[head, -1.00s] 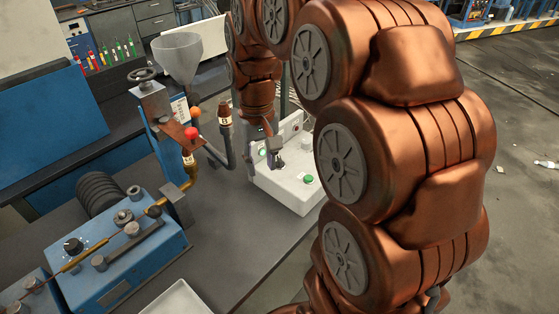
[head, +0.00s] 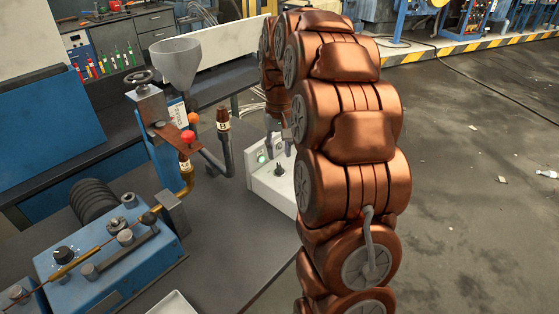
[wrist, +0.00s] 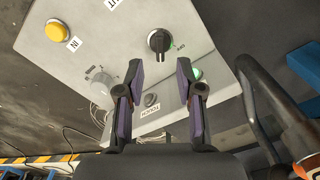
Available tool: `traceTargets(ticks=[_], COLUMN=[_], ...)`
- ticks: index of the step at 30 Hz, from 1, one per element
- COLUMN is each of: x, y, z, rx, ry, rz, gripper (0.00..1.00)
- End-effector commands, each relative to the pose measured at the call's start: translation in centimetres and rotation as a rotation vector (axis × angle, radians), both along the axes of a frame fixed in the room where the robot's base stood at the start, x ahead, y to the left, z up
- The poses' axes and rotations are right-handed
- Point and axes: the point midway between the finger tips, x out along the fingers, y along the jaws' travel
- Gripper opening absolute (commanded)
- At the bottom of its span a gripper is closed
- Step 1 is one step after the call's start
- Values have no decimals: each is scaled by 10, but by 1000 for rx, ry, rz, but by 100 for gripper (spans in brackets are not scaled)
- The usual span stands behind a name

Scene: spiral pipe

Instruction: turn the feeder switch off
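A black rotary switch (wrist: 159,41) sits on the sloped panel of a white control box (wrist: 100,40), with a small green mark to its right. I cannot read a feeder label on it. In the head view the black switch (head: 279,170) shows on top of the white box (head: 265,187). My gripper (wrist: 160,66) is open and empty; its two fingers stand apart, just below the switch in the wrist picture. In the head view my gripper (head: 279,138) hangs above the box, apart from the switch. My arm hides the right part of the box.
A yellow button (wrist: 57,30), a green button (wrist: 196,74) and a grey dial (wrist: 101,85) are on the box. A blue machine (head: 115,265) stands at the left front; a funnel (head: 174,62) and a pipe (head: 224,140) stand left of the box. Open floor lies at the right.

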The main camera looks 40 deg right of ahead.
Motion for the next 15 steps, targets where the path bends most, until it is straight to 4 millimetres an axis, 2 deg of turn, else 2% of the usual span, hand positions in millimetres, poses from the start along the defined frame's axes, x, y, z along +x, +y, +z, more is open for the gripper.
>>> traceTargets(ticks=[6, 15], x=[-1, 0], y=[1, 0], z=[-28, -45], rx=[2, 0], ry=[6, 0], rz=[0, 1], gripper=[36, 36])
